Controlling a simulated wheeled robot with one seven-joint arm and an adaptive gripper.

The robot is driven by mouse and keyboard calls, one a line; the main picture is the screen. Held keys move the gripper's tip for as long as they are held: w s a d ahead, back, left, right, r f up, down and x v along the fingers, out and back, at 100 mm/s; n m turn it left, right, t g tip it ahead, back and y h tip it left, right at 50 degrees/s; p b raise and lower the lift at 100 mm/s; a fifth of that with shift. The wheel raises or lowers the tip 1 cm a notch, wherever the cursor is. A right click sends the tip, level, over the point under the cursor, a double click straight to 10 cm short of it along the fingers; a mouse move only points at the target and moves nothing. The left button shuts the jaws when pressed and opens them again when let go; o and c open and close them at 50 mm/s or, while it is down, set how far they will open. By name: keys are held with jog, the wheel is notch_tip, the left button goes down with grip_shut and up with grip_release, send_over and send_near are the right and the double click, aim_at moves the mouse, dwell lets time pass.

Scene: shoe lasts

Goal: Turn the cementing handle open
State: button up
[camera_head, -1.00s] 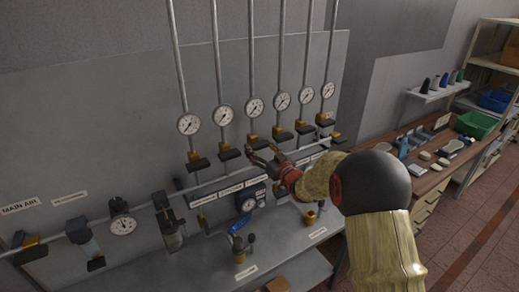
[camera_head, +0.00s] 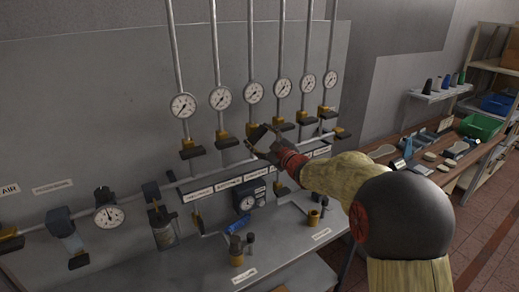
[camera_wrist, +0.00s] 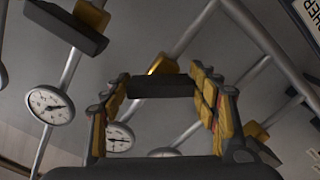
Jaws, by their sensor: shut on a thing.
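A row of valves with brass bodies and black lever handles sits under round gauges on the wall panel. My gripper (camera_head: 262,138) is at the third valve from the left, below the third gauge (camera_head: 253,92). In the wrist view, my gripper's two yellow-padded fingers (camera_wrist: 165,95) stand on either side of a black handle (camera_wrist: 160,86), with its brass body (camera_wrist: 162,65) just behind. The gripper is shut on this handle. The labels below the valves are too small to read, so I cannot tell which one says cementing. In the head view my gripper mostly hides the held handle.
Neighbouring handles flank it, one on the left (camera_head: 227,143) and one on the right (camera_head: 283,126). A horizontal pipe with a regulator (camera_head: 163,228) runs below. A grey bench (camera_head: 200,265) holds brass fittings (camera_head: 237,250). A wooden workbench and shelves stand at the right.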

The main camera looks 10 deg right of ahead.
jog(key=n+b, duration=0.5)
jog(key=b, duration=0.1)
jog(key=shift+d+f+n, duration=0.1)
jog(key=shift+f+n, duration=0.05)
jog(key=shift+n, duration=0.15)
jog(key=n+b, duration=0.4)
jog(key=shift+r+n+b, duration=0.25)
jog(key=shift+n+b, duration=0.05)
jog(key=shift+b, duration=0.05)
jog(key=o, duration=1.2)
jog(key=shift+c, duration=0.2)
jog(key=shift+r, duration=0.1)
jog(key=v, duration=1.2)
